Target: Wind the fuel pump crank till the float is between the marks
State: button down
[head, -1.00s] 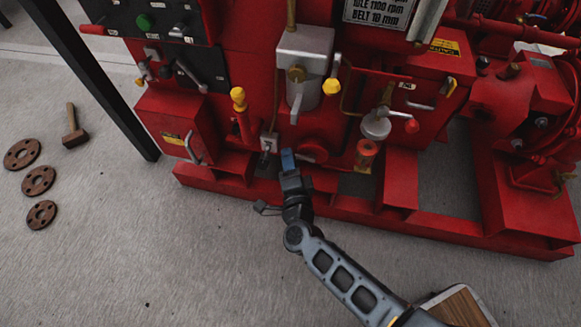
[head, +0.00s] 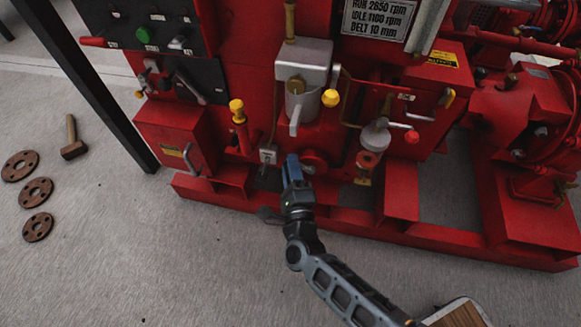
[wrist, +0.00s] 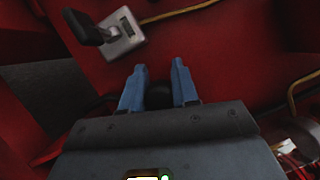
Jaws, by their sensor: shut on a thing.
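My gripper (head: 292,160) is low in front of the red pumpset, just left of a round red cap (head: 315,163). In the wrist view, the two blue fingers (wrist: 160,72) are shut with a dark round knob (wrist: 158,96) between them. The fingers and palm hide most of it, so I cannot tell its full shape or see a crank arm. A grey plate (wrist: 124,36) with a small dark window is fixed to the red wall. A black-ended lever (wrist: 86,28) is beside it. The plate also shows in the head view (head: 268,155). No float or marks can be made out.
A yellow-knobbed red stem (head: 239,125) stands left of my gripper. A grey filter housing (head: 303,75) and a yellow knob (head: 331,98) are above. A red base rail (head: 400,230) runs along the bottom. A hammer (head: 72,145) lies on the floor at left.

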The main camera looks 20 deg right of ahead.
dwell(0.3)
jog(key=c, duration=0.9)
grip_release()
jog(key=shift+s, duration=0.1)
jog(key=shift+p+v, duration=0.9)
jog(key=shift+v, duration=2.95)
jog(key=s+d+r+n+y, duration=0.2)
jog(key=s+r+n, duration=0.3)
jog(key=s, duration=0.5)
jog(key=s+d+r+n+y, duration=0.2)
jog(key=s+r+n, duration=0.2)
jog(key=s+n, duration=0.5)
jog(key=s+d+r+n+g+y, duration=0.1)
jog(key=s+d+r+n+g, duration=0.25)
jog(key=s+r+n, duration=0.95)
jog(key=r+m+p, duration=0.1)
jog(key=r+p, duration=1)
jog(key=r, duration=0.1)
jog(key=r+p, duration=1.1)
jog(key=r, duration=0.1)
jog(key=r+m+p, duration=0.1)
jog(key=r+p, duration=1)
jog(key=r, duration=0.1)
jog(key=shift+w+a+r+m+g+p, duration=0.1)
jog(key=shift+w+a+m+g+p, duration=0.2)
jog(key=shift+w+a+p, duration=0.1)
